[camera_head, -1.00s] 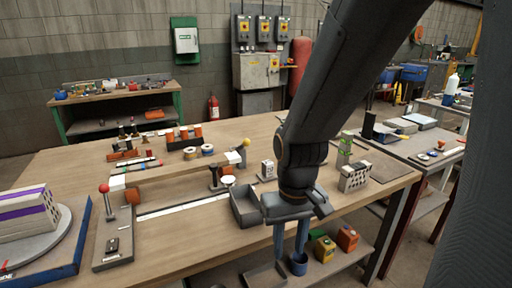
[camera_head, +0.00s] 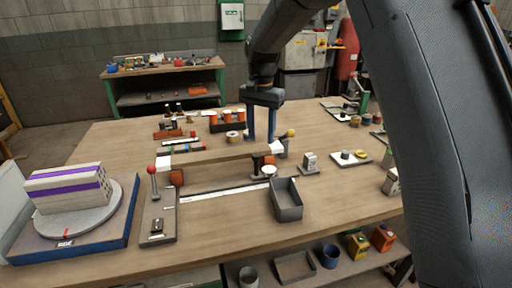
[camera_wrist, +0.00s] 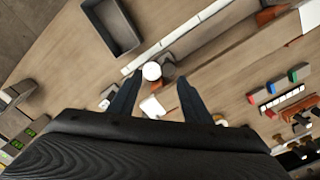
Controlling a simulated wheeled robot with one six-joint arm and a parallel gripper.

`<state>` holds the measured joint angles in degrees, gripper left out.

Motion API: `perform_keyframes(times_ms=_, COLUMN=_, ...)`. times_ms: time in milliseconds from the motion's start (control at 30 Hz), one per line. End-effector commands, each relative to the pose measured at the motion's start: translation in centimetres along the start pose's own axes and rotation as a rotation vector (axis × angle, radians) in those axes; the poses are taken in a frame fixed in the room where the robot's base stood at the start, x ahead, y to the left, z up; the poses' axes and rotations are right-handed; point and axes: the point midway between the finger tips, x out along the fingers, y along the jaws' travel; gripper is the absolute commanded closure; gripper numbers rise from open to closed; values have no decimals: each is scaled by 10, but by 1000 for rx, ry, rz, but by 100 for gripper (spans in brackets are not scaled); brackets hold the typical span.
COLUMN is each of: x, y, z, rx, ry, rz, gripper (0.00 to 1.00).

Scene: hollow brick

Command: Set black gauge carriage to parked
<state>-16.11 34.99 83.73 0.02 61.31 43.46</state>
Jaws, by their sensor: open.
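The black carriage (camera_head: 258,166) stands behind the white scale strip (camera_head: 225,192), near its right end. A round white disc (camera_head: 269,171) is beside it. In the wrist view the disc (camera_wrist: 151,71) and the dark carriage (camera_wrist: 168,68) lie just beyond my fingertips. My gripper (camera_head: 260,137) is open and points down at the right end of the wooden beam (camera_head: 220,157). The beam's white end block (camera_wrist: 152,107) shows between the fingers in the wrist view. Nothing is held. I cannot read any parked mark.
A grey open bin (camera_head: 286,200) stands in front of the carriage. A yellow-knobbed post (camera_head: 290,133) is close to the right of my gripper. A red-knobbed lever (camera_head: 152,170) stands at the left. Orange-topped spools (camera_head: 226,120) stand behind. The table's front middle is clear.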

Motion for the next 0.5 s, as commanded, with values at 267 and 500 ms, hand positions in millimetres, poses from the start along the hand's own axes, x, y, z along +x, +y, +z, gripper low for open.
perform_keyframes(times_ms=267, x=8, y=-19, z=-2, rx=29, ry=-3, rz=3, gripper=56)
perform_keyframes(times_ms=500, x=44, y=-19, z=-2, rx=28, ry=-2, rz=2, gripper=56)
